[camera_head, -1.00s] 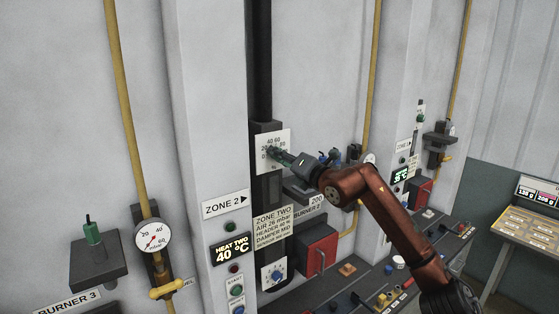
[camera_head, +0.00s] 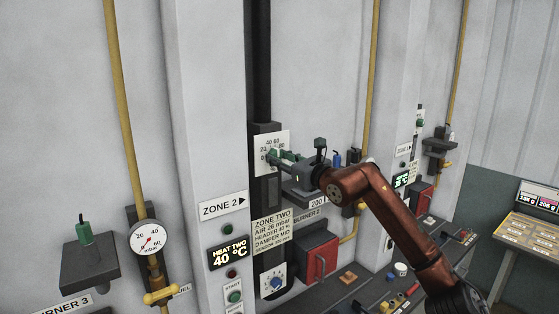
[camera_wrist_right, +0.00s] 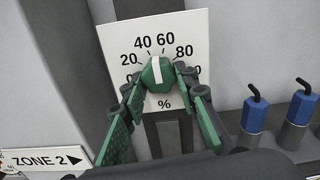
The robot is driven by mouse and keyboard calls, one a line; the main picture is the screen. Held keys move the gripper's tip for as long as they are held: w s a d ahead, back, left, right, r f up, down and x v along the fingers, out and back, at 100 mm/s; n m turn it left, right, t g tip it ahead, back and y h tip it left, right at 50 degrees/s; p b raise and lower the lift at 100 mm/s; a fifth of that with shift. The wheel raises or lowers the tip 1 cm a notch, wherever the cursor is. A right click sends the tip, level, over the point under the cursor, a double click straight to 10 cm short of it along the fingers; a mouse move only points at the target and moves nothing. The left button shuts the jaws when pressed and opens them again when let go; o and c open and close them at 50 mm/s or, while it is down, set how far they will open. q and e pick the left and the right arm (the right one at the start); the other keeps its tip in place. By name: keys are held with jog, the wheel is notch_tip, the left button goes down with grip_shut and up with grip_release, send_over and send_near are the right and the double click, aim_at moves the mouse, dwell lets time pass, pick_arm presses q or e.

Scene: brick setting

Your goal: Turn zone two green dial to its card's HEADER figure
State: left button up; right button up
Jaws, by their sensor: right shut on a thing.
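The zone two green dial (camera_wrist_right: 158,76) sits on a white scale plate (camera_wrist_right: 185,35) marked in %. Its white pointer is between 40 and 60 in the right wrist view. My right gripper (camera_head: 275,157) is shut on the dial, one green-padded finger on each side; its fingers (camera_wrist_right: 160,97) also show in the wrist view. The zone two card (camera_head: 272,230) hangs below and left of the gripper in the head view. It has a HEADER line in %, its figure too small to read surely. My left gripper is not in view.
The ZONE 2 sign (camera_head: 223,207) and the HEAT TWO display (camera_head: 229,253), reading 40 °C, are left of the card. A blue dial (camera_head: 273,281) is below it, beside a red box (camera_head: 318,256). Blue-capped parts (camera_wrist_right: 254,113) stand right of my gripper.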

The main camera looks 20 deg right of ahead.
jog(key=shift+d+n, duration=0.1)
jog(key=shift+n, duration=1.5)
jog(key=shift+f, duration=0.1)
jog(key=o, duration=1.2)
jog(key=shift+c, duration=0.2)
jog(key=v, duration=1.2)
jog(key=shift+w, duration=0.1)
